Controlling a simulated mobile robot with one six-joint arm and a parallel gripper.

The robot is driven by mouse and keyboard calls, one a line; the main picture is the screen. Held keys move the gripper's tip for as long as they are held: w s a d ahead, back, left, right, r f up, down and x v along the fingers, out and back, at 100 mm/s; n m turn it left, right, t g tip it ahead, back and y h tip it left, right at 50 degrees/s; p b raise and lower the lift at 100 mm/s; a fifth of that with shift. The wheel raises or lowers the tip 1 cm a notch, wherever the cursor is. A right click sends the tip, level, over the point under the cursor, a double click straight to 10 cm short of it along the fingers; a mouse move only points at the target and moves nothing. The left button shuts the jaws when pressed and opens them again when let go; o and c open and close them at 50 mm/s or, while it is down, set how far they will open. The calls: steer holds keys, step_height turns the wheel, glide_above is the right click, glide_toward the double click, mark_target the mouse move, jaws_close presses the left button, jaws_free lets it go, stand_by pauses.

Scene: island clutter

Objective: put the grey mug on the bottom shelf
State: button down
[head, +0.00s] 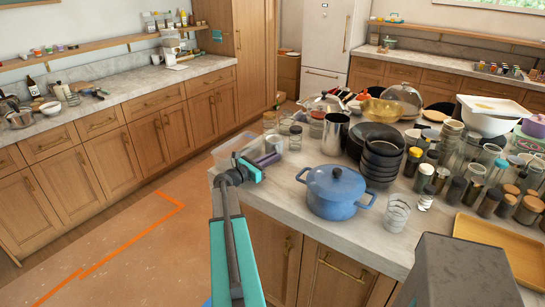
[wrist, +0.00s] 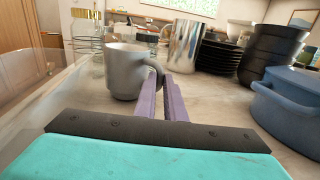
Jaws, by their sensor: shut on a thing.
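The grey mug (wrist: 124,75) is upright at the tips of my gripper's purple fingers in the wrist view. Its handle faces right, and my gripper (wrist: 161,84) is shut on the handle. The mug's base is at or just above the island top; I cannot tell whether it touches. In the head view my gripper (head: 267,160) is at the island's far left corner, beside a clear container, and the mug there is small and partly hidden. I cannot tell which place is the bottom shelf; a wall shelf (head: 100,47) runs along the left.
A blue pot (head: 335,192), a steel canister (head: 335,134) and stacked black bowls (head: 383,158) stand right of my gripper. A clear container (head: 236,147) sits at the corner. Jars crowd the island's right side. The floor (head: 120,255) to the left is open.

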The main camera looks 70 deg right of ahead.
steer(key=shift+f, duration=0.2)
stand_by(0.3)
steer(key=c, duration=1.8)
jaws_free()
steer(key=shift+c, duration=0.2)
steer(key=shift+a, duration=0.15)
steer(key=b+v, duration=0.4)
steer(key=v, duration=0.9)
steer(key=shift+w+a+f+b, duration=0.1)
steer(key=shift+w+a+b, duration=0.15)
steer(key=shift+b, duration=0.15)
steer(key=shift+o, duration=0.5)
